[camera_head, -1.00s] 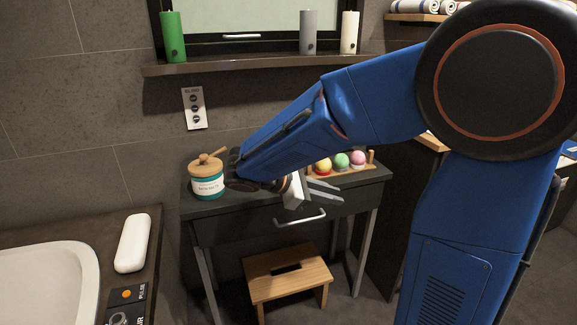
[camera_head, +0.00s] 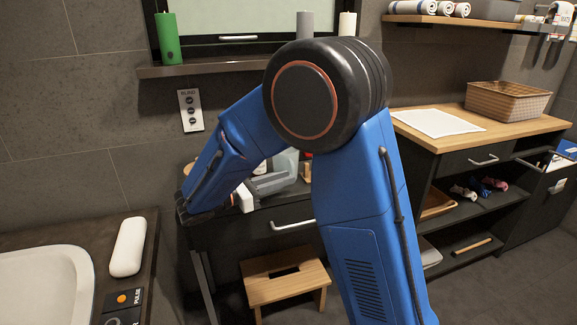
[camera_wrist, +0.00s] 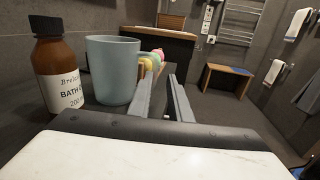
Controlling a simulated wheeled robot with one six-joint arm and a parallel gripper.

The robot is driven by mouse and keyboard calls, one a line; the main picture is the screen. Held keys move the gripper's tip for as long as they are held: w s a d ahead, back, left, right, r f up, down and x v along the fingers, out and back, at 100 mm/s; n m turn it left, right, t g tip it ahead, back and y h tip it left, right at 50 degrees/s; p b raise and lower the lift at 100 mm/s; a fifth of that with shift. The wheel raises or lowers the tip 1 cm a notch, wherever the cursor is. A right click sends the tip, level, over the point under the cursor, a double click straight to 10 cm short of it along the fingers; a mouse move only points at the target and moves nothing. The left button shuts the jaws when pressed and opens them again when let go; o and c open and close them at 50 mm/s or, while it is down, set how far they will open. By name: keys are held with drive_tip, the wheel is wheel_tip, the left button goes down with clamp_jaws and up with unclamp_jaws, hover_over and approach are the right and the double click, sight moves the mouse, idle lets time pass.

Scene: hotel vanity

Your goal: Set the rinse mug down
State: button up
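The rinse mug (camera_wrist: 112,72) is a plain grey-blue cup, upright on the dark vanity top in the wrist view, beside a brown bath bottle (camera_wrist: 56,70). Part of it also shows behind my fingers in the head view (camera_head: 287,160). My gripper (camera_wrist: 162,80) has its two grey fingers apart with a gap between them, and nothing is seen held. The fingers lie just right of the mug, in front of its handle side; whether the left finger touches it I cannot tell. My gripper (camera_head: 280,182) is low over the vanity in the head view, partly hidden by my arm.
Coloured balls (camera_wrist: 152,60) stand behind the mug. A wooden stool (camera_head: 285,277) stands under the vanity. A sink (camera_head: 45,285) and white case (camera_head: 128,247) are at the left. A wooden-topped cabinet with a wicker basket (camera_head: 507,100) is at the right. Floor right of the vanity is clear.

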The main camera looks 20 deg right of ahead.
drive_tip(key=shift+w+d, duration=0.5)
drive_tip(key=shift+w+d+r, duration=0.1)
drive_tip(key=shift+w+d, duration=0.2)
drive_tip(key=shift+d, duration=0.9)
drive_tip(key=shift+w+d+r, duration=0.1)
drive_tip(key=shift+w+d, duration=0.15)
drive_tip(key=shift+d, duration=0.9)
drive_tip(key=shift+w+d, duration=0.3)
drive_tip(key=shift+d, duration=0.9)
clamp_jaws()
